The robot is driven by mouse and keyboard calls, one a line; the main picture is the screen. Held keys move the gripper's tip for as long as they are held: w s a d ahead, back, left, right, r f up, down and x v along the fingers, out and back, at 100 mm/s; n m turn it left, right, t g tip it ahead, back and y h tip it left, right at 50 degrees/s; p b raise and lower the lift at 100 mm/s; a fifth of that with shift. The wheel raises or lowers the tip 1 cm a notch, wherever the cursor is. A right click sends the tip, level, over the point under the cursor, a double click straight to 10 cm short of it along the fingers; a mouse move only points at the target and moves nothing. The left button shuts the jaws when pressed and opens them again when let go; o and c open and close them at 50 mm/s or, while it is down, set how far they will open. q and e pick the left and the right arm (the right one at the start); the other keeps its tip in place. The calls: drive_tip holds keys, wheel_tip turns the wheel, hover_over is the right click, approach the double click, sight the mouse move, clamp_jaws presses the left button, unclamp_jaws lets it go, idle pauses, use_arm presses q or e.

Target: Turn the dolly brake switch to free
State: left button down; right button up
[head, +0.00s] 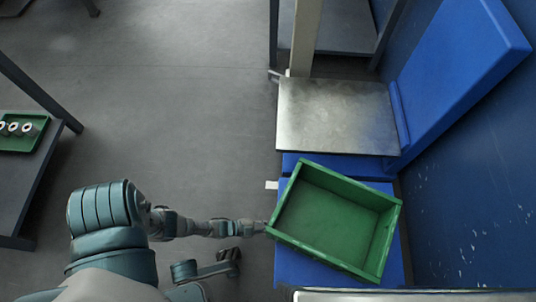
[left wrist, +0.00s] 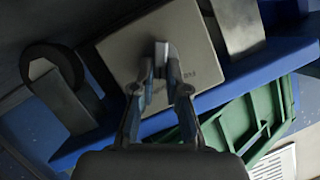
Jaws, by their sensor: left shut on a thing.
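In the left wrist view my left gripper (left wrist: 162,62) is shut on a small light-grey piece, the brake switch (left wrist: 161,46), in front of a beige plate (left wrist: 125,48). Dark lettering on the plate is too blurred to read surely, and the switch's setting is unclear. The blue dolly (head: 288,262) carries a green crate (head: 325,218). In the head view my left gripper (head: 258,227) is at the dolly's left side, beside the crate; the switch cannot be made out there.
A metal plate (head: 338,115) and a tilted blue panel (head: 455,75) lie beyond the crate. Dark wheels (left wrist: 50,65) show in the left wrist view. A table with a green tray (head: 20,136) stands at left. The grey floor (head: 180,120) between is clear.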

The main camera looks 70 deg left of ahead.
use_arm(q)
drive_tip(key=n+h, duration=0.1)
drive_tip(key=n, duration=0.1)
drive_tip(key=a+n+g+h, duration=0.1)
drive_tip(key=n+h, duration=0.1)
drive_tip(key=n, duration=0.1)
drive_tip(key=w+n+g+h, duration=0.1)
drive_tip(key=n, duration=0.1)
drive_tip(key=shift+a+f+n+h, duration=0.1)
drive_tip(key=shift+a+n+h, duration=0.2)
drive_tip(key=shift+h, duration=0.1)
idle(0.3)
idle(0.6)
drive_tip(key=shift+n, duration=0.3)
drive_tip(key=c, duration=1.2)
unclamp_jaws()
drive_tip(key=shift+f+h, duration=0.1)
drive_tip(key=shift+h, duration=0.2)
drive_tip(key=shift+v, duration=6)
